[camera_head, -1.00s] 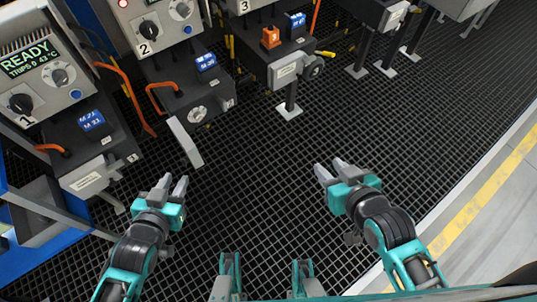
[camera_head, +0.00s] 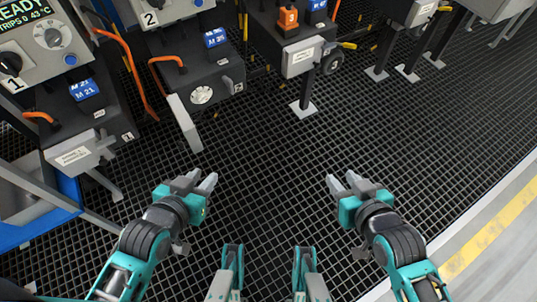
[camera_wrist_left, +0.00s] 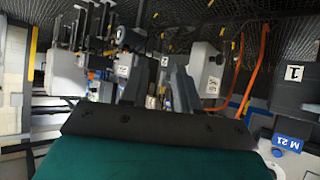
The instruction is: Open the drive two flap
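The drive two box (camera_head: 215,82), dark grey with a "2" on its front corner, stands at upper left in the head view. Its pale grey flap (camera_head: 184,123) stands swung out from the left side of the front, leaving a round dial (camera_head: 201,95) uncovered. My left gripper (camera_head: 197,183) is below the flap in the picture, apart from it, open and empty. Its fingers also show in the left wrist view (camera_wrist_left: 158,85). My right gripper (camera_head: 344,182) is open and empty over the floor, further right.
The drive one box (camera_head: 70,120), with its labelled flap (camera_head: 73,156), stands to the left. The drive three box (camera_head: 285,45) stands to the right with an orange block (camera_head: 288,22) on top. Orange cables hang between boxes. The grid floor (camera_head: 275,160) ahead is clear.

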